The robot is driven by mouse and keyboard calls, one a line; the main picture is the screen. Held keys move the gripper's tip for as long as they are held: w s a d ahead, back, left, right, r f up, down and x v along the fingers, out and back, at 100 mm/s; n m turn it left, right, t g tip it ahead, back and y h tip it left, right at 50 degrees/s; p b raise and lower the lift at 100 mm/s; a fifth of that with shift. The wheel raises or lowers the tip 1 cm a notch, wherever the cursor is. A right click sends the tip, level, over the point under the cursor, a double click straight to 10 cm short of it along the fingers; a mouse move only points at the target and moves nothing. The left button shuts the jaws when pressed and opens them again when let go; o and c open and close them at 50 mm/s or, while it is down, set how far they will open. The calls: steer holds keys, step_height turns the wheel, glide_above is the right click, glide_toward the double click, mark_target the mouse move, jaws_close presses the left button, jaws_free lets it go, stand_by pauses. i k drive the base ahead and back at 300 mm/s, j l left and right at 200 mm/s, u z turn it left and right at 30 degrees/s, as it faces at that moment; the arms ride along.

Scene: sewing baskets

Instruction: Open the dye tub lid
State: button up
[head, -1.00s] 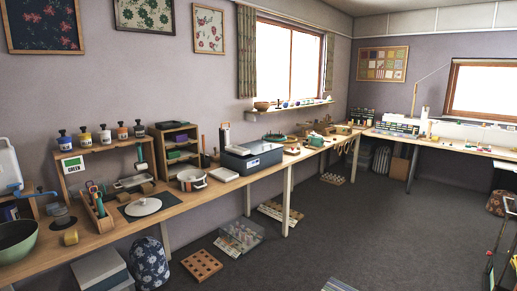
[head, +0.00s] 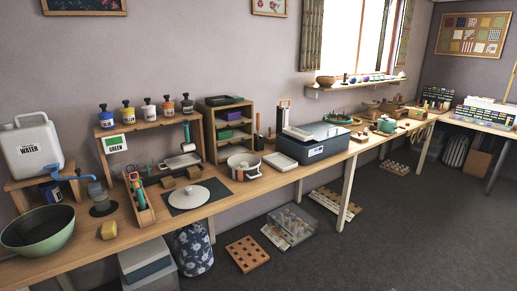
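No tub is labelled as the dye tub, so I cannot tell for sure which one it is. A blue-grey box (head: 316,150) with a pale flat top (head: 318,132) stands to the right of the pot. My gripper is not in view.
Dye bottles (head: 148,110) stand on a wooden shelf above a GREEN sign (head: 114,143). A WATER canister (head: 32,148), a green bowl (head: 38,228) and a tool box (head: 140,202) are at the left. Bins and a crate (head: 246,254) lie below the bench.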

mark_target(322, 131)
steer(key=i, duration=0.7)
steer(key=i+j+z, duration=0.15)
steer(key=i, duration=1.3)
steer(key=i+j+z, duration=0.15)
steer(key=i+z, duration=0.15)
steer(key=i, duration=0.2)
steer(key=i+j+z, duration=0.35)
steer(key=i, duration=0.15)
